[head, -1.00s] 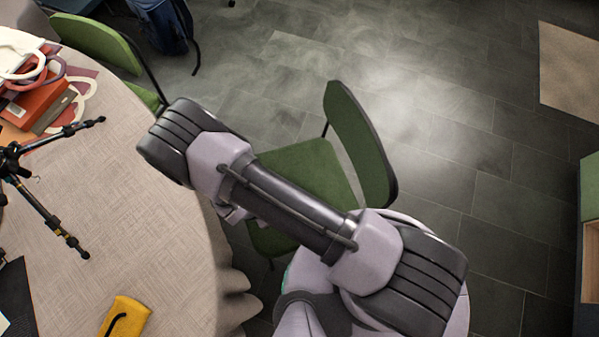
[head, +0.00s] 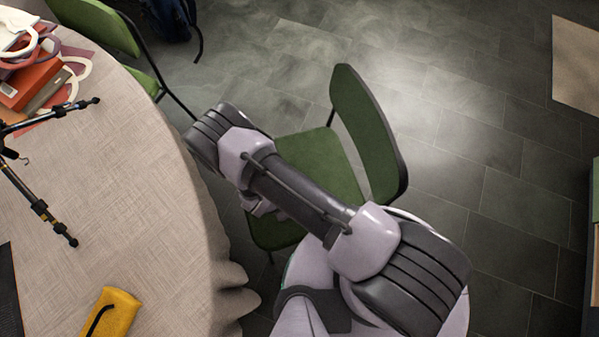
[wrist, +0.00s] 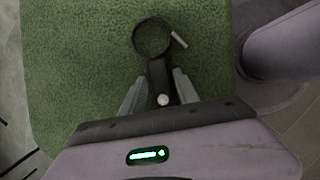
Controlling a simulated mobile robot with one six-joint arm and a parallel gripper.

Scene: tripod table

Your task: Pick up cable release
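The cable release (wrist: 152,39) shows in the wrist view as a dark loop with a pale metal tip, a dark stem and a round silver button. It shows against the green chair seat (wrist: 80,60). My gripper (wrist: 161,80) points down over the seat. Its two grey fingers stand apart, one on each side of the stem, and look open. I cannot tell whether either finger touches it. In the head view my own arm hides the gripper and the cable release; part of the seat (head: 320,165) shows there.
The chair's backrest (head: 370,135) rises right of my arm. A cloth-covered round table (head: 150,200) stands at left with a black tripod (head: 40,205), a yellow case (head: 110,312) and boxes (head: 35,80). Another green chair (head: 95,25) stands behind it. Open floor lies at right.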

